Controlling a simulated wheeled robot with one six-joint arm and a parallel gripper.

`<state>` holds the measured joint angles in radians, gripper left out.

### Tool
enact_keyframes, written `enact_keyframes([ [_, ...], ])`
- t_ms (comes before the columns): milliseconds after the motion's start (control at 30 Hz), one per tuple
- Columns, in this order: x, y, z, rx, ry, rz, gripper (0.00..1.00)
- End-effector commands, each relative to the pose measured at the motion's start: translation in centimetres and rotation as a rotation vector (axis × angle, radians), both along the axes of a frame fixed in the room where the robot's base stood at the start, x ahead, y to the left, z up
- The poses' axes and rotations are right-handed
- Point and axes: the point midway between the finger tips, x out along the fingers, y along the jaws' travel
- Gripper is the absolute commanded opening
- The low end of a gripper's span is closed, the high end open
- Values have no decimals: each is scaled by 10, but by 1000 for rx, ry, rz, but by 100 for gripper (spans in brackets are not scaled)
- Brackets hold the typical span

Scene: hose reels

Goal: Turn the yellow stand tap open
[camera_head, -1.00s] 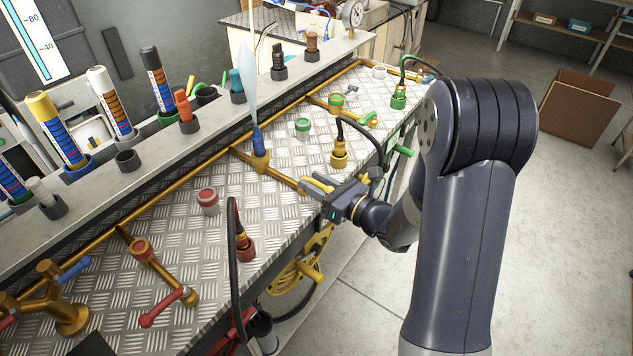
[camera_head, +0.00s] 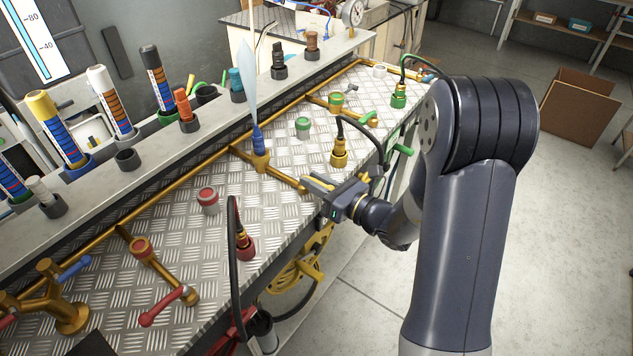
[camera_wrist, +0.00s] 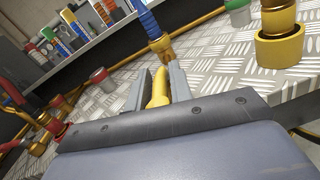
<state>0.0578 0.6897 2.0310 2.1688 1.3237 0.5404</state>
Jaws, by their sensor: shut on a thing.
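The yellow stand tap's lever (camera_wrist: 158,88) lies lengthwise between the two jaws of my gripper (camera_wrist: 163,82) in the wrist view. My gripper is shut on it. In the head view my gripper (camera_head: 317,184) is at the plate's front edge, at the end of a short brass branch pipe (camera_head: 280,176). The gripper hides most of the tap there, so its body and exact lever angle cannot be made out.
A blue nozzle (camera_head: 258,140) with a pale plume stands behind my gripper. A brass coupling (camera_head: 339,153) with a black hose is close on the right. A red tap lever (camera_head: 160,309) and red coupling (camera_head: 245,245) are at the left. A yellow reel (camera_head: 295,272) hangs below.

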Motion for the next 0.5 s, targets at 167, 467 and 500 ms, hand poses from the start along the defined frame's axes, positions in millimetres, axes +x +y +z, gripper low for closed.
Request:
enact_keyframes([
  [167, 2, -2, -1, 1, -2, 46, 0],
  [467, 2, -2, 0, 1, 1, 58, 0],
  [500, 2, -2, 0, 1, 1, 57, 24],
])
